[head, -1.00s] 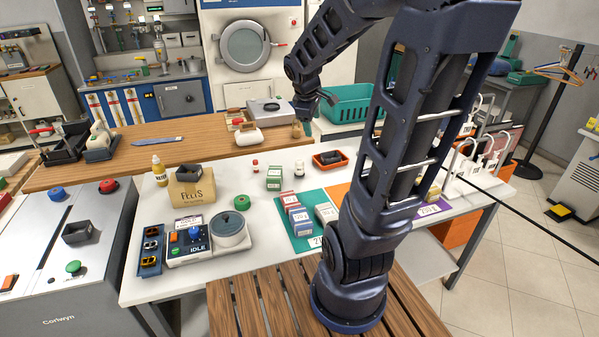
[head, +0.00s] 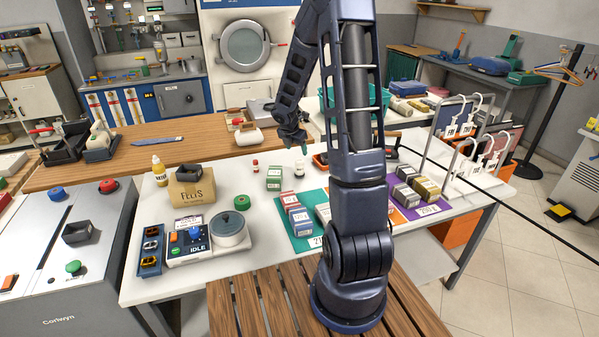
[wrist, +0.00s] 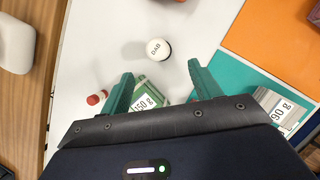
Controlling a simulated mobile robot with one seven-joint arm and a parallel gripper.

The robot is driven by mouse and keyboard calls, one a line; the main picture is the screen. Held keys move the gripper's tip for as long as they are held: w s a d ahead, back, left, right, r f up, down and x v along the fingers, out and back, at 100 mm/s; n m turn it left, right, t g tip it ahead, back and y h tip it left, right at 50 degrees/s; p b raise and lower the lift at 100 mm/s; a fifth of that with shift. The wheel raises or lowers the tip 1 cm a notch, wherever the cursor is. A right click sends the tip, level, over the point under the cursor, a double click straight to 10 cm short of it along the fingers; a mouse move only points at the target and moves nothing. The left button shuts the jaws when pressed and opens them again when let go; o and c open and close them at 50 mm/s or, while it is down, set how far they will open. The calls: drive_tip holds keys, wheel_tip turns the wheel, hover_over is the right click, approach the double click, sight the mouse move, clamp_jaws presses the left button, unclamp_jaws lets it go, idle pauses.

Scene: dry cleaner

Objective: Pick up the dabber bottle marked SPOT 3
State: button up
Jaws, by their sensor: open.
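A small white bottle (head: 299,169) stands on the white counter, just below my gripper (head: 303,148) in the head view. In the wrist view its round white top (wrist: 158,49) reads DAB and lies ahead of my gripper (wrist: 161,71), about midway between the two green fingers. The fingers are apart, with nothing held between them. No SPOT 3 marking can be read in either view. The bottle looks upright and apart from the fingers.
Weight-marked boxes (head: 297,214) sit on a teal mat (head: 287,236). A wooden ledge (head: 200,150) runs behind.

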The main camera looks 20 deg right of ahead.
sight(297, 161)
drive_tip(key=shift+n, duration=0.9)
drive_tip(key=f, duration=0.1)
drive_tip(key=w+f, duration=0.1)
drive_tip(key=f, duration=0.1)
drive_tip(key=shift+w+a+f, duration=0.1)
drive_tip(key=shift+w+f, duration=0.2)
drive_tip(key=shift+f, duration=0.1)
drive_tip(key=x, duration=0.4)
drive_tip(key=shift+s+d+x, duration=0.1)
drive_tip(key=shift+x, duration=1.45)
drive_tip(key=shift+s+d+x, duration=0.1)
drive_tip(key=shift+d+x, duration=0.05)
drive_tip(key=shift+x, duration=1.35)
drive_tip(key=c, duration=1.1)
